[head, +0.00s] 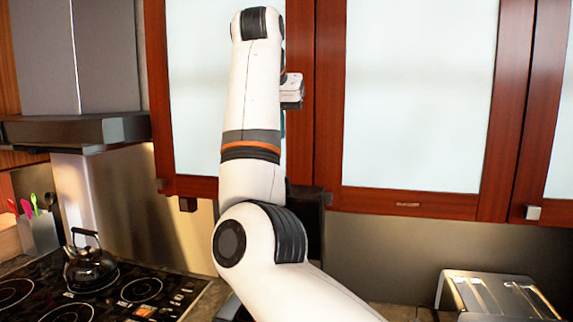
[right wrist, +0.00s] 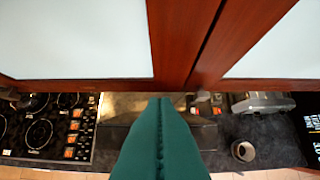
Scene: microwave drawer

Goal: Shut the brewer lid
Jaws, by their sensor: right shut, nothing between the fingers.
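My right gripper's teal fingers (right wrist: 160,105) are shut together with nothing between them in the right wrist view. In the head view my raised right arm covers most of the gripper; only a sliver of teal shows beside it. The brewer (head: 309,215) shows as a dark upright part behind my arm, mostly hidden. In the right wrist view a dark body, apparently the brewer (right wrist: 114,135), lies below and on both sides of the fingers. I cannot make out the lid's angle or any contact with it. My left gripper is not in view.
Wall cabinets (head: 415,100) stand close behind my arm. A cooktop (head: 110,295) with a kettle (head: 90,265) is at left, below a range hood (head: 75,130). A toaster (head: 495,297) stands at right. In the right wrist view a cup (right wrist: 243,151) stands on the counter.

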